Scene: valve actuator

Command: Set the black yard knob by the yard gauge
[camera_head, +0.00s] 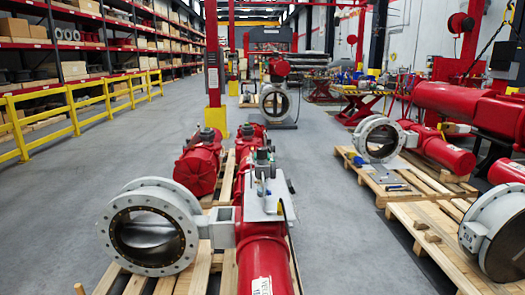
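A red valve actuator (262,250) with a grey butterfly valve (150,232) lies on a wooden pallet in the near middle. A grey metal plate (262,207) on top of it carries small fittings (263,160). A dark, knob-like part (207,134) sits on top of the red actuator behind it. These parts are too small for me to tell which is the black yard knob or the yard gauge. Neither of my grippers shows in the head view.
More valves and red actuators (446,151) lie on pallets (435,180) at the right. A yellow rail (90,105) runs before the shelves at the left. A red column with a yellow base (216,120) stands mid-scene. Grey floor (335,200) is clear between the pallets.

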